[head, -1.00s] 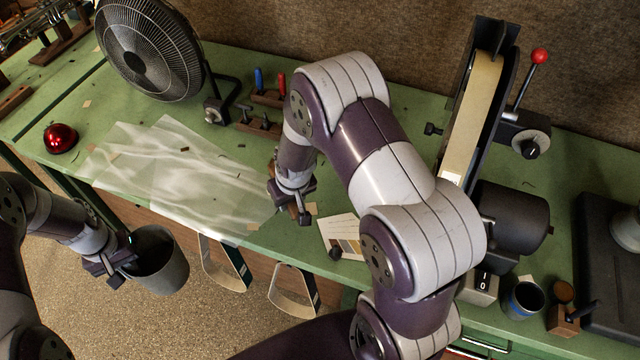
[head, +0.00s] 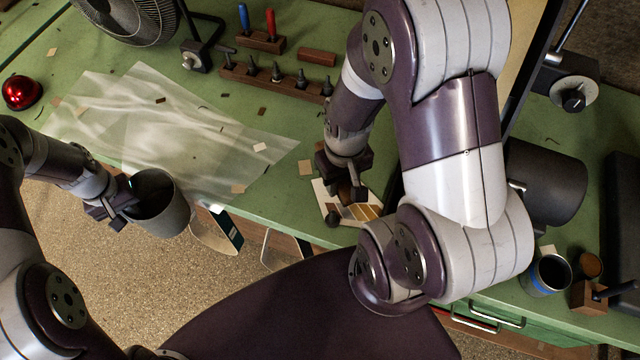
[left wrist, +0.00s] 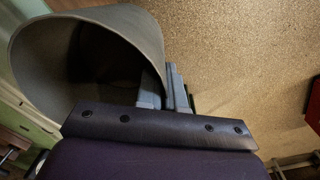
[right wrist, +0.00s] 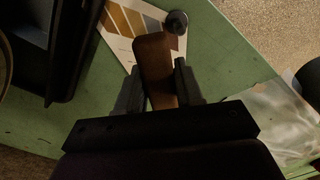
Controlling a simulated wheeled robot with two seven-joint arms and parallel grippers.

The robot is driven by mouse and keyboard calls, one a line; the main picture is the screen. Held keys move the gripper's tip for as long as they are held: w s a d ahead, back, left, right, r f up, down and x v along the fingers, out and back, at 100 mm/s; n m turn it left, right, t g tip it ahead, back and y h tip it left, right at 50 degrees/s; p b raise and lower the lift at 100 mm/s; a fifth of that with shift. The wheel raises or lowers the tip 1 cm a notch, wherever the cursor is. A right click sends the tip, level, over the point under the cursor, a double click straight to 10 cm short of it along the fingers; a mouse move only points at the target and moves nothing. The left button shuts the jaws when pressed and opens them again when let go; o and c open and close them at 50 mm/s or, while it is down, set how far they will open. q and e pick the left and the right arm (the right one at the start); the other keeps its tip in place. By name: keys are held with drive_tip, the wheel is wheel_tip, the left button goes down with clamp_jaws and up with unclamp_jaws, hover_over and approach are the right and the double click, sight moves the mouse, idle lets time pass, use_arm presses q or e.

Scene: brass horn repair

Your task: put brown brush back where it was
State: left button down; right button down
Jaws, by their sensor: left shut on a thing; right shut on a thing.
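The brown brush (right wrist: 157,62) shows in the right wrist view as a brown wooden block between the fingers of my right gripper (right wrist: 160,85). My right gripper is shut on it. In the head view my right gripper (head: 346,172) is over the colour sample card (head: 345,213) near the bench's front edge, and the brush is mostly hidden there. Whether the brush touches the card or bench I cannot tell. My left gripper (head: 118,203) is shut on the rim of the grey bin (head: 165,212), which is in front of the bench; the bin also shows in the left wrist view (left wrist: 60,50).
A dark round knob (head: 333,217) lies by the card. Translucent sheets (head: 170,130) cover the bench's left. A tool rack (head: 275,82), a reddish-brown block (head: 317,57) and a fan (head: 135,15) stand behind. A belt machine (head: 545,180) and blue-banded cup (head: 548,274) are right.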

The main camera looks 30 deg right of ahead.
hover_over(321, 193)
wheel_tip(321, 193, down, 3)
drive_tip(key=shift+f, duration=2)
drive_tip(key=shift+f, duration=0.15)
drive_tip(key=c, duration=0.7)
unclamp_jaws()
drive_tip(key=shift+c, duration=0.2)
wheel_tip(321, 193, up, 16)
drive_tip(key=s+a+n+t, duration=0.1)
drive_tip(key=a, duration=0.1)
drive_tip(key=shift+s+a+f, duration=0.2)
drive_tip(key=shift+s+f, duration=0.05)
drive_tip(key=shift+s, duration=0.15)
